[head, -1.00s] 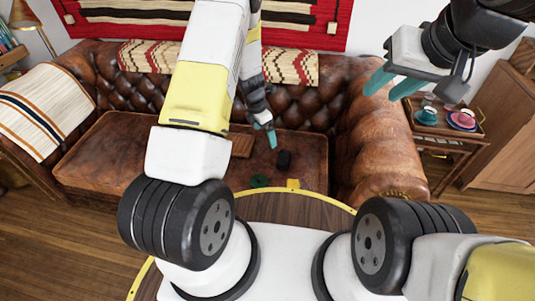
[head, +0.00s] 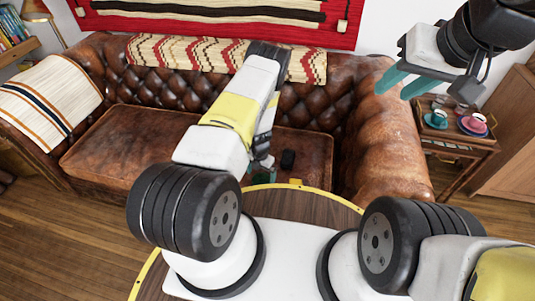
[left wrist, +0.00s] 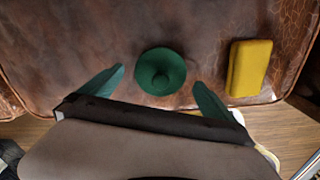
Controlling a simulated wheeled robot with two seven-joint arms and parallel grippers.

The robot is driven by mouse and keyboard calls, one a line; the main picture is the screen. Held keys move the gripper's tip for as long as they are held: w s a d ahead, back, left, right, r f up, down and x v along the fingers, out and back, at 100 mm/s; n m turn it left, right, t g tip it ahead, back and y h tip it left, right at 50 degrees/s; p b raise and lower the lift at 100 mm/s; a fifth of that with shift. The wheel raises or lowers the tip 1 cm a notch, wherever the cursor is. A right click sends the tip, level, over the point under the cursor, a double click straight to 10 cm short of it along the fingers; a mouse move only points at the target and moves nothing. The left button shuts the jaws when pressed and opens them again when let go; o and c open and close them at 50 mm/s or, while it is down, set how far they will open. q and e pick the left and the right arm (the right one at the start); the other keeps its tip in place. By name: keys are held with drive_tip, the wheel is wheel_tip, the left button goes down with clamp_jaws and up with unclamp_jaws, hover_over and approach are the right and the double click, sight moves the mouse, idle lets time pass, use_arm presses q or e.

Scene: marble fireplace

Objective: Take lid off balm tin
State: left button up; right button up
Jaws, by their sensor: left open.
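My left gripper (left wrist: 159,78) is open, with one teal finger on either side of the tin in that view. I see no finger touching it, and the height gap cannot be told. In the head view my left gripper (head: 266,162) is low over the sofa seat, mostly behind my own arm, and I cannot make out the tin there. My right gripper (head: 393,88) is open and empty, raised at the upper right.
A yellow block (left wrist: 249,68) lies on the seat right of the tin, near the front edge. The sofa's right arm (head: 375,140) rises beside the seat. A side table with cups (head: 436,119) stands at right.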

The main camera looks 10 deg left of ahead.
use_arm(q)
drive_tip(key=shift+f, duration=0.7)
drive_tip(key=c, duration=1.3)
drive_tip(key=shift+c, duration=0.2)
drive_tip(key=shift+r, duration=0.15)
